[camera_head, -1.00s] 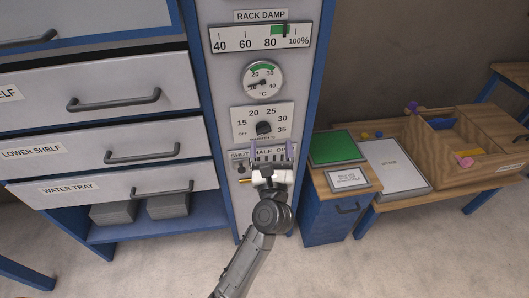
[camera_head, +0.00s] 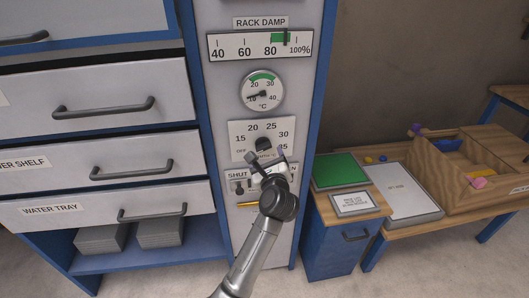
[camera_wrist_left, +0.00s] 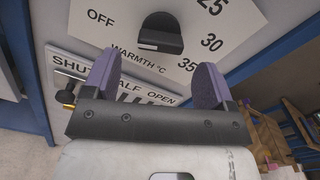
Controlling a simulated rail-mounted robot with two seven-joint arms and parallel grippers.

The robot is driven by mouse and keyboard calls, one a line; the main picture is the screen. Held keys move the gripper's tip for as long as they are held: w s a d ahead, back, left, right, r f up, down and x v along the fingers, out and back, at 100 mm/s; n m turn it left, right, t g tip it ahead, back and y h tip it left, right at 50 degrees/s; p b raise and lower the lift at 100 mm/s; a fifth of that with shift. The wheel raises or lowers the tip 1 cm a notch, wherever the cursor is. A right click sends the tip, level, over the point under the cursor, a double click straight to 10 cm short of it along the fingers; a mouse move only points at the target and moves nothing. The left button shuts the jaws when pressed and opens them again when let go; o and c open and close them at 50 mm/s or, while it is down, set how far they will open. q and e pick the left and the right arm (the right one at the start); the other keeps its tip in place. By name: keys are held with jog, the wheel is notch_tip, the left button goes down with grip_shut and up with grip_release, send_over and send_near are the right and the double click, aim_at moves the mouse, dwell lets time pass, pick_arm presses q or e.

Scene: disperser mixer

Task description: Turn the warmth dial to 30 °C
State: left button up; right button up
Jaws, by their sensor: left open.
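The warmth dial is a black knob (camera_head: 263,144) on a white plate (camera_head: 238,128) marked OFF, 15, 20, 25, 30 and 35. In the left wrist view the knob (camera_wrist_left: 161,30) is just beyond my fingertips, with a pale mark low on its face. I cannot tell which number it points to. My left gripper (camera_head: 266,156) is just below the knob and partly covers the plate's lower edge. In the left wrist view my left gripper (camera_wrist_left: 157,72) is open, with purple finger pads apart and nothing between them. My right gripper is not in view.
Below the dial is a SHUT/HALF/OPEN plate (camera_head: 238,176), partly hidden by my gripper. Above is a round thermometer (camera_head: 262,92) and a RACK DAMP gauge (camera_head: 259,45). Drawers with handles (camera_head: 139,213) stand left. A bench with a wooden tray (camera_head: 470,180) stands right.

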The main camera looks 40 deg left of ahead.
aim_at(265, 150)
pick_arm(q)
jog(key=shift+b+x, duration=0.5)
jog(key=shift+x, duration=1.9)
jog(key=shift+c, duration=0.2)
